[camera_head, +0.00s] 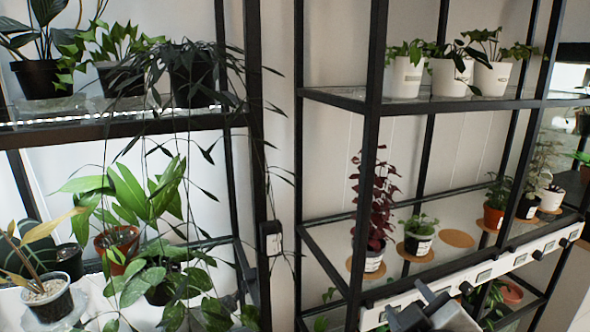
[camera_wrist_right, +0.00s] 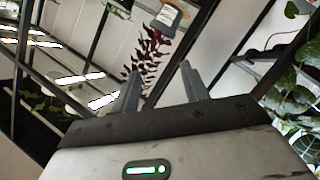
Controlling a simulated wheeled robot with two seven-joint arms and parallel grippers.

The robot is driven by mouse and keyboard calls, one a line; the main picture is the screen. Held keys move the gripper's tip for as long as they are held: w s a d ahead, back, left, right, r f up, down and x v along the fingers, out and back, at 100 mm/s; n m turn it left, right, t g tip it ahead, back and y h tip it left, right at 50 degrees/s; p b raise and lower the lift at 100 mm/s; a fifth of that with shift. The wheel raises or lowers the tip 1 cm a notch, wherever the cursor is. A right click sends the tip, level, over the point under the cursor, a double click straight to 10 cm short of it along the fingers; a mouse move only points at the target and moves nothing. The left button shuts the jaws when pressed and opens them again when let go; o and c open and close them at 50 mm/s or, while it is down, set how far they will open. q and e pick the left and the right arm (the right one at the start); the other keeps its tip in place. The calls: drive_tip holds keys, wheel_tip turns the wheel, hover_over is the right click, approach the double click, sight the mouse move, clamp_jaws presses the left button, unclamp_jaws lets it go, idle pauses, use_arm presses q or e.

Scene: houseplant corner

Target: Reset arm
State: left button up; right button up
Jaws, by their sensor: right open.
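My right gripper (camera_head: 408,304) shows at the bottom edge of the head view, in front of the lower right shelf. In the right wrist view its two fingers (camera_wrist_right: 160,82) stand apart with nothing between them. A dark red leafy plant (camera_head: 374,195) stands in a pot on the left end of that shelf, up and left of the gripper. It also shows beyond the fingertips in the right wrist view (camera_wrist_right: 148,55), apart from them. My left gripper is in neither view.
The lower right shelf (camera_head: 420,262) holds several potted plants on round cork mats, and one bare mat (camera_head: 457,238). A white rail (camera_head: 470,278) with small displays runs along its front edge. Black rack posts (camera_head: 370,150) stand between.

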drive_tip(key=s+d+f+m+g+y, duration=0.1)
drive_tip(key=s+d+f+m+g, duration=0.15)
drive_tip(key=s+f+g, duration=0.55)
drive_tip(key=s+d+f+m+g, duration=0.1)
drive_tip(key=s+f+m+g, duration=0.3)
drive_tip(key=s+f, duration=0.85)
drive_tip(key=w+a+f+t+y, duration=0.2)
drive_tip(key=w+a+f+t, duration=0.2)
drive_tip(key=f+t, duration=0.3)
drive_tip(key=shift+w+a+f+n, duration=0.25)
drive_tip(key=shift+a+n, duration=0.2)
drive_tip(key=shift+a, duration=0.3)
drive_tip(key=shift+r, duration=0.1)
